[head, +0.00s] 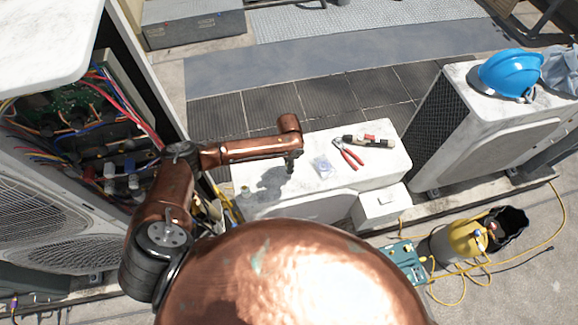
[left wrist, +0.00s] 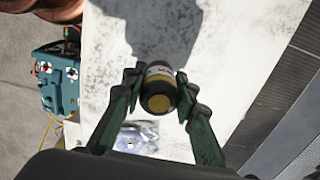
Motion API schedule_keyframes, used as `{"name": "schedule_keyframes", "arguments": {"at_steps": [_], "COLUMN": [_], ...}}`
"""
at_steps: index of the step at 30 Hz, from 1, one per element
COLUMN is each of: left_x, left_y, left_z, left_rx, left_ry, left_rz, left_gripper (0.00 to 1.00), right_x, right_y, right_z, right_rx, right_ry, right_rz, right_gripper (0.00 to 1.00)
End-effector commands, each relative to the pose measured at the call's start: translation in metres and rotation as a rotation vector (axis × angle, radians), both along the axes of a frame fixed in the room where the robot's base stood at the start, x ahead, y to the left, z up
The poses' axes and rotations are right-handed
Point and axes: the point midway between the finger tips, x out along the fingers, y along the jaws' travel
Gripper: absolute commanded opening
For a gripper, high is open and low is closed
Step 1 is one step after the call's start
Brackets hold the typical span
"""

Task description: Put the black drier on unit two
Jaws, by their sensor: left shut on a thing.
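My left gripper (head: 290,167) hangs over the white top of the low middle condenser unit (head: 388,165) in the head view. In the left wrist view the fingers of this gripper (left wrist: 159,84) are shut on a short black cylinder with a pale label and a yellow end, the black drier (left wrist: 158,102). In the head view the drier is too small and dark to make out clearly. The white unit top (left wrist: 105,50) lies below it, and I cannot tell the gap. No unit number is readable. My right gripper is not in view.
On the middle unit lie red-handled pliers (head: 349,155), a clear bag (head: 323,167) and a black-and-red tool (head: 369,141). An opened unit with wiring (head: 90,125) stands left. A blue hard hat (head: 508,74) sits on the right unit (head: 462,92). A yellow cylinder (head: 459,240) stands front right.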

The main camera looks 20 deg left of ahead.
Motion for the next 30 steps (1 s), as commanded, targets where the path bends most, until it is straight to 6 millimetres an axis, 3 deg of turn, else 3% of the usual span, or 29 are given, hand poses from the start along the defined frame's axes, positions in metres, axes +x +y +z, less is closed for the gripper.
{"name": "schedule_keyframes", "arguments": {"at_steps": [3,14,15,22,30], "left_x": [-0.0002,0.0,-0.0001,-0.0002,0.0], "left_y": [-0.0003,0.0,0.0003,0.0001,0.0001], "left_z": [-0.0131,-0.0169,-0.0166,-0.0163,-0.015], "left_rx": [0.0,0.0,0.001,0.001,0.0], "left_ry": [0.0,-0.001,-0.001,-0.001,-0.001], "left_rz": [0.0,0.0,0.0,0.0,0.0], "left_gripper": [0.0,0.0,0.3,0.44,0.44], "right_x": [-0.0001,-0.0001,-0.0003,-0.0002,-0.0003], "right_y": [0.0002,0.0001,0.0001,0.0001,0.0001], "right_z": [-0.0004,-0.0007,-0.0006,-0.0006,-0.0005], "right_rx": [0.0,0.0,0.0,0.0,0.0], "right_ry": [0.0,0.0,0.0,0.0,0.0], "right_rz": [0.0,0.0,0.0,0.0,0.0], "right_gripper": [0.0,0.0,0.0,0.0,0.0]}}
